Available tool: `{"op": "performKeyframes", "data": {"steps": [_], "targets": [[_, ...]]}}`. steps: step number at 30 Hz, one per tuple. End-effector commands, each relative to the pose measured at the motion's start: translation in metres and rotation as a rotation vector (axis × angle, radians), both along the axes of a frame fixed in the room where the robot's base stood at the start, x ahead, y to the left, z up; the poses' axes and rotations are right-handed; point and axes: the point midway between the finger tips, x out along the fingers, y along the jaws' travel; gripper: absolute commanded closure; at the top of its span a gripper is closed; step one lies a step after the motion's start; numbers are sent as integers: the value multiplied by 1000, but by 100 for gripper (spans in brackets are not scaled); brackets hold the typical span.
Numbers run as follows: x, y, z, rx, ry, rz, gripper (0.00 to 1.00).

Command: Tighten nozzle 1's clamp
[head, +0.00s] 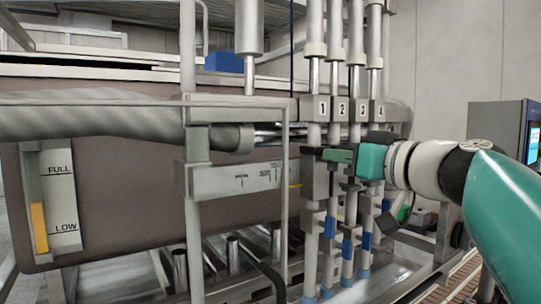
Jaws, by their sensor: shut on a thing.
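My gripper (338,156), green and teal, reaches in from the right at clamp height. Its fingers are shut on a small part at nozzle 1's clamp, which they largely hide. I cannot tell how tight the clamp is.
Blocks marked 2 (341,109), 3 (362,108) and 4 (380,109) stand close by on the right. A frame post (285,200) and a scale plate (235,179) are left of nozzle 1. A screen cabinet (500,130) stands far right.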

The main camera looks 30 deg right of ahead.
Motion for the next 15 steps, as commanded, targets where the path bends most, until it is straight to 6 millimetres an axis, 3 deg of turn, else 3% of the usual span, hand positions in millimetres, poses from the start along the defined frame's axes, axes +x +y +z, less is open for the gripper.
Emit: {"op": "performKeyframes", "data": {"steps": [15], "targets": [[0, -5, -1, 453, 13, 0, 100]]}}
